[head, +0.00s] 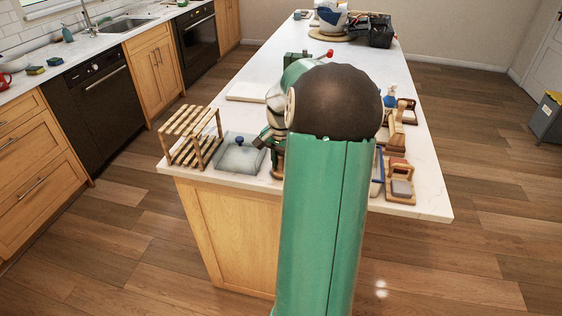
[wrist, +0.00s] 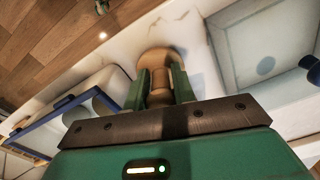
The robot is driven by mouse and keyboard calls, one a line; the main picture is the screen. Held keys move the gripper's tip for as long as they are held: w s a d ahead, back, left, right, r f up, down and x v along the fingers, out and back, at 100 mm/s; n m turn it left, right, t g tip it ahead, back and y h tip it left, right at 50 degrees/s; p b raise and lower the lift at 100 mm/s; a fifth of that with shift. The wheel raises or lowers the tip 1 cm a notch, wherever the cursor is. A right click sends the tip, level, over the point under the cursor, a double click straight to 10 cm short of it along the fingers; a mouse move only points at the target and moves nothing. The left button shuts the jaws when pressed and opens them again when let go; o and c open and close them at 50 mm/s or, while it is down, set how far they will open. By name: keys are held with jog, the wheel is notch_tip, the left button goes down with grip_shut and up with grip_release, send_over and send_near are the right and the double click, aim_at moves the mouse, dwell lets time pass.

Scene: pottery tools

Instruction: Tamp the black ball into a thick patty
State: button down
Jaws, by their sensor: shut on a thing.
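A small dark ball (head: 240,140), blue-black in this light, sits on a grey-blue square slab (head: 238,160) near the counter's front edge. In the wrist view the ball (wrist: 312,68) shows at the right edge, partly cut off, with the pale slab (wrist: 262,40) around it. My gripper (wrist: 160,85) is shut on a turned wooden tamper (wrist: 158,58) with a wide round end. The gripper and tamper are beside the slab, apart from the ball. In the head view my arm hides most of them. I cannot tell whether the tamper touches the counter.
A wooden slatted rack (head: 190,135) stands left of the slab. A white board (head: 247,92) lies behind. To the right are a blue-edged tray (wrist: 75,118) and several small wooden tools and holders (head: 398,180).

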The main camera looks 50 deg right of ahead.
jog(key=shift+f, duration=0.25)
jog(key=c, duration=1.1)
grip_release()
notch_tip(320, 180, up, 14)
jog(key=shift+f, duration=0.1)
